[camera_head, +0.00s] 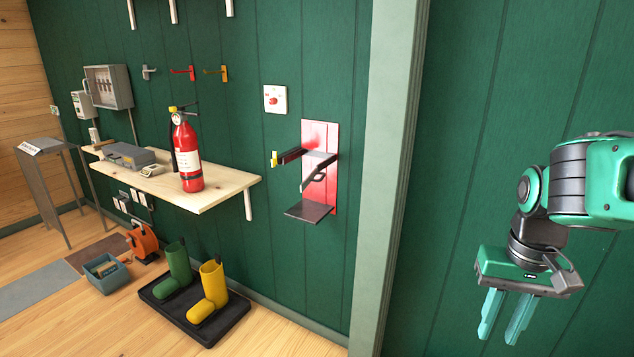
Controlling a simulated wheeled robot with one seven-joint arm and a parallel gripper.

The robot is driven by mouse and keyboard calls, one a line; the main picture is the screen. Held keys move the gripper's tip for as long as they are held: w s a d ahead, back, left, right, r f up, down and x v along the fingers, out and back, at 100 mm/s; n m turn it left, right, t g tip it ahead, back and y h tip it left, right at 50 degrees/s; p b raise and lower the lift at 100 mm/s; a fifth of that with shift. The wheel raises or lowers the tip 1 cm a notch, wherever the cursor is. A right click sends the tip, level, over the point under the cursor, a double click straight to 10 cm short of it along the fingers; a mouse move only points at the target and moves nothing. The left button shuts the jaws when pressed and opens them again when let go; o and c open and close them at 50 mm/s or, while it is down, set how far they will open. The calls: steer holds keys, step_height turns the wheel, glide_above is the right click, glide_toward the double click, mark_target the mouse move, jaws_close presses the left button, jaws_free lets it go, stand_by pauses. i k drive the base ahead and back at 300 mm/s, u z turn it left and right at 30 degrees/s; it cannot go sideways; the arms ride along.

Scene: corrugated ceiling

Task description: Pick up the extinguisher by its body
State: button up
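The red extinguisher (188,158) stands upright on a light wooden wall shelf (215,189). It has a pale label, a yellow part at its top and a dark hose down its left side. My gripper (503,333) is at the lower right, in front of the green wall and far from the extinguisher. Its two teal fingers point down with a gap between them, and nothing shows between them. A red wall bracket (322,165) with dark arms and a small ledge hangs empty, right of the shelf.
A pale post (388,180) stands between my arm and the shelf area. On the shelf are a grey case (128,155) and a small device (151,170). Below, a black tray (222,324) holds green and yellow boots. The wooden floor (110,325) in front is mostly clear.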

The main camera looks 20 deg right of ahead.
mark_target(185, 137)
steer(key=u, duration=1.9)
steer(key=i, duration=4.25)
